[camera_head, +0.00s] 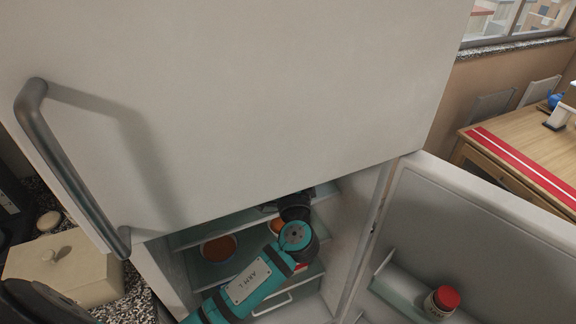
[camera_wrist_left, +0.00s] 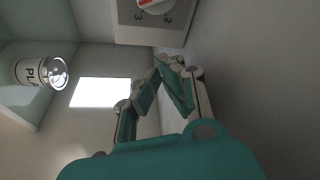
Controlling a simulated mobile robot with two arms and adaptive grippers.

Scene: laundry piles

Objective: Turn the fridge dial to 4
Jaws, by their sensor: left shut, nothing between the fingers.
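The fridge dial (camera_wrist_left: 152,6) shows at the top edge of the left wrist view, cut off by the frame. It is white with a red mark, on a pale panel (camera_wrist_left: 128,28) printed with the numbers 3 and 2. I cannot tell its exact setting. My left gripper (camera_wrist_left: 158,78) is shut and empty, its fingertips below the panel in that view and apart from the dial. In the head view my teal left arm reaches into the open lower fridge compartment, and its fingers are hidden there.
The closed upper door (camera_head: 270,100) overhangs the opening. The lower door (camera_head: 480,230) stands open at right, with a red-lidded jar (camera_head: 442,301) on its shelf. Bowls (camera_head: 219,247) sit inside. A labelled can (camera_wrist_left: 40,72) and bright light panel (camera_wrist_left: 100,92) show in the wrist view.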

